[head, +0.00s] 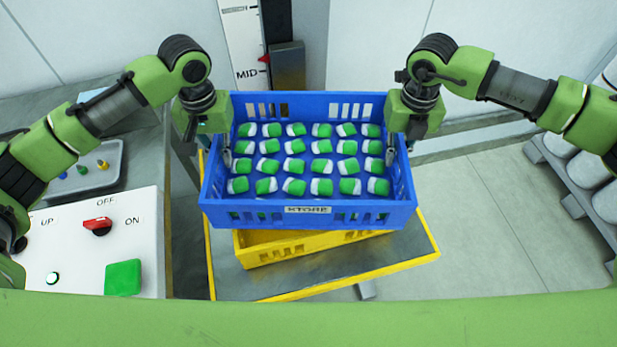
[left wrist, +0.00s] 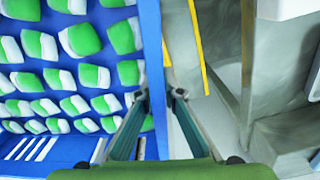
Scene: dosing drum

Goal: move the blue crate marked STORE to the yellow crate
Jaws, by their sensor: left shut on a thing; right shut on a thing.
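The blue crate (head: 309,214), with a white label on its front wall, holds rows of green and white packs (head: 294,166). It hangs level between my two grippers. My left gripper (head: 226,156) is shut on the crate's left wall. That wall also shows between the fingers in the left wrist view (left wrist: 155,70). My right gripper (head: 391,152) is shut on the crate's right wall. The yellow crate (head: 275,254) is below the blue crate and mostly hidden by it; only its front part shows. I cannot tell whether the two crates touch.
The yellow crate stands on a grey platform with a yellow edge (head: 350,281). At the left are a white control box (head: 80,245) with a red switch and a grey tray (head: 85,170). A marked column (head: 243,50) stands behind. A rack with pale rolls (head: 590,170) is at the right.

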